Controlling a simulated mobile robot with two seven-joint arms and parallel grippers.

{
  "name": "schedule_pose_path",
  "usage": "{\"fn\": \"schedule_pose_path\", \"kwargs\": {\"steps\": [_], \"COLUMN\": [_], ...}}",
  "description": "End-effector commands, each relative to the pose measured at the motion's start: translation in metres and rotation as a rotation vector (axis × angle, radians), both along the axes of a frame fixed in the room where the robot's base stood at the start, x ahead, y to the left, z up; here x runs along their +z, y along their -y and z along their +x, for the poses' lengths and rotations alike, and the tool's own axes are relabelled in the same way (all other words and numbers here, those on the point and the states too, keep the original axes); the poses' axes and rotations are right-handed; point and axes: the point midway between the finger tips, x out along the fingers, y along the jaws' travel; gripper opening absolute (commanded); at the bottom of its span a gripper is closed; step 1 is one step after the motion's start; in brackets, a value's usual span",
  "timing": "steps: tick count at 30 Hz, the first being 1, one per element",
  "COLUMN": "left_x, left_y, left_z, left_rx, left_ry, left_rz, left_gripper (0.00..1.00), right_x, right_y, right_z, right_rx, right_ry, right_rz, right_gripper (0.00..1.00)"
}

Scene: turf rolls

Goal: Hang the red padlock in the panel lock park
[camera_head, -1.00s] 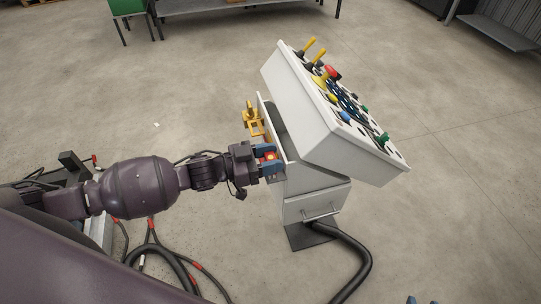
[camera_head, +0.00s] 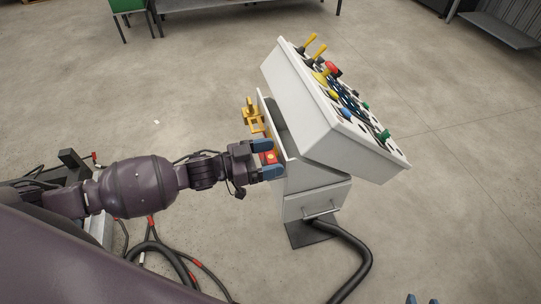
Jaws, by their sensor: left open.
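The red padlock (camera_head: 269,157) is small and partly hidden. It sits between the blue-tipped fingers of my left gripper (camera_head: 268,159), which is open around it. The padlock is at the left side of the control panel (camera_head: 315,110), close to the white side plate (camera_head: 281,150). Whether its shackle is hung on anything cannot be seen. A yellow bracket (camera_head: 254,119) stands out on the left of the panel, just above the gripper. At the bottom right edge, blue tips (camera_head: 421,300) show that look like my right gripper; their opening cannot be judged.
The panel's sloped top carries yellow levers (camera_head: 314,47), a red knob (camera_head: 333,69) and coloured buttons. A grey pedestal (camera_head: 312,203) holds it up, with a black cable (camera_head: 352,262) on the floor. Open concrete floor surrounds it. Tables stand at the back.

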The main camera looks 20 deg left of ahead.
Motion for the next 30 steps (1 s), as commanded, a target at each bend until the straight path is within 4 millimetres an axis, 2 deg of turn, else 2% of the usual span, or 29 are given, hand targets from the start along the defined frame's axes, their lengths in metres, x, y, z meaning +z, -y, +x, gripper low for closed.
{"fn": "schedule_pose_path", "kwargs": {"steps": [12, 18, 22, 30], "left_x": [-0.001, -0.001, 0.000, 0.000], "left_y": [-0.057, -0.078, -0.085, -0.087], "left_z": [-0.038, -0.053, -0.057, -0.059], "left_rx": [0.002, 0.000, 0.001, 0.000], "left_ry": [-0.002, -0.001, -0.001, 0.000], "left_rz": [0.003, 0.002, 0.001, 0.000], "left_gripper": [0.74, 0.74, 0.74, 0.74], "right_x": [-0.002, -0.001, 0.000, -0.001], "right_y": [0.000, -0.001, -0.001, -0.001], "right_z": [0.000, 0.005, 0.007, 0.006], "right_rx": [0.000, 0.003, 0.005, 0.004], "right_ry": [-0.001, 0.008, 0.012, 0.010], "right_rz": [0.000, 0.000, 0.000, 0.000], "right_gripper": [0.43, 0.43, 0.43, 0.43]}}
